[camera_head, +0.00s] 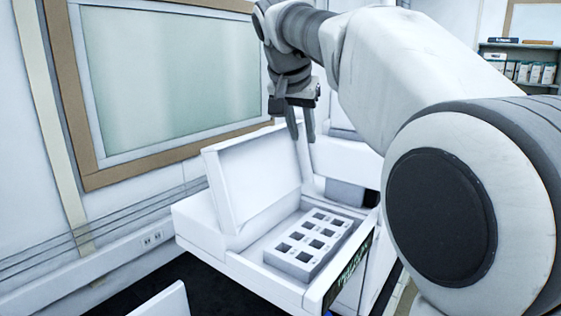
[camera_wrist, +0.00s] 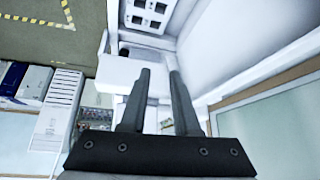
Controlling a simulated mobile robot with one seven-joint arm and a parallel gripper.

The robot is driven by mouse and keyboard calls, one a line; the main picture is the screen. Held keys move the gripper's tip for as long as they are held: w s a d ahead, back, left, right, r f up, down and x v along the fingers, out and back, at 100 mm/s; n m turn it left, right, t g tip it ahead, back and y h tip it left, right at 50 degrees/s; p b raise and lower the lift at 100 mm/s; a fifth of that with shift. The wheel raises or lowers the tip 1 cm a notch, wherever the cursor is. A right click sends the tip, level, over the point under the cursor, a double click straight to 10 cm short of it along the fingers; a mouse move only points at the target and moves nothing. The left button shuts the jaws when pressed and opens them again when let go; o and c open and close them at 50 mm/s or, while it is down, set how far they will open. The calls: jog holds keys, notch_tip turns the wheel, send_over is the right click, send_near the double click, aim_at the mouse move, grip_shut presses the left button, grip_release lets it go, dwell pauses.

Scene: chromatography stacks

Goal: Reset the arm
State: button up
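My gripper (camera_head: 301,128) hangs in the air above the white chromatography instrument (camera_head: 190,222), near the top edge of its raised lid (camera_head: 254,172). In the wrist view the two dark fingers (camera_wrist: 160,75) stand apart with nothing between them. Below and to the right of the gripper, a pale rack (camera_head: 313,243) with several square dark slots sits in the instrument's open bay. The rack also shows in the wrist view (camera_wrist: 150,14) at the top. The gripper touches neither the rack nor, as far as I can tell, the lid.
A window with a wooden frame (camera_head: 165,80) is on the wall at left. A shelf with boxes (camera_head: 520,65) stands at the far right. In the wrist view, yellow-black floor tape (camera_wrist: 40,22) and a white vented unit (camera_wrist: 60,100) show at left.

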jog(key=s+d+f+n+y+b, duration=0.1)
jog(key=s+d+f, duration=0.35)
jog(key=s, duration=0.25)
jog(key=s+d+f+n+y+b, duration=0.1)
jog(key=s+d+f+n, duration=0.15)
jog(key=s+f, duration=0.35)
jog(key=s+d+f+n+b, duration=0.1)
jog(key=s+d+f+b, duration=0.1)
jog(key=s+f, duration=1.3)
jog(key=shift+s+d+g, duration=0.4)
jog(key=shift+s, duration=0.4)
jog(key=shift+a+n, duration=0.15)
jog(key=shift+n, duration=0.1)
